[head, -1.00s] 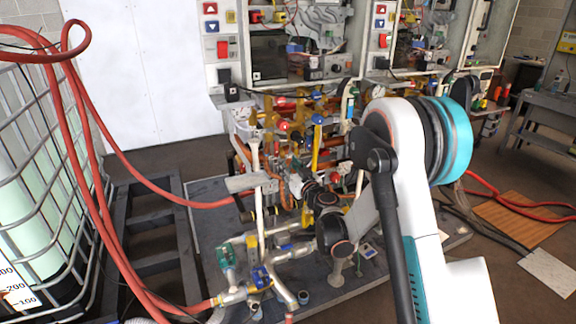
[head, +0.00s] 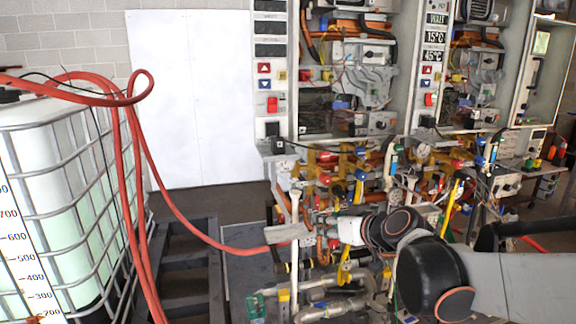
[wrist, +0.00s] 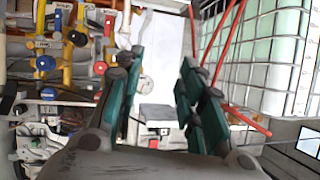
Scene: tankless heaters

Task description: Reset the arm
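My gripper (wrist: 158,78) shows in the wrist view as two dark green fingers with grey tips. The fingers stand apart with nothing between them. Behind the gap are a white panel and a grey flat piece that I cannot name. In the head view my arm comes in from the lower right, with its black and grey joints in front of the pipework. I cannot make out the gripper's fingers there.
Heater cabinets (head: 275,90) with pipes and valves (head: 325,180) stand close to my arm. A caged white tank (head: 60,200) with red hoses (head: 135,170) is at the left. A white wall panel (head: 190,100) stands behind. The floor near the dark frame is partly covered.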

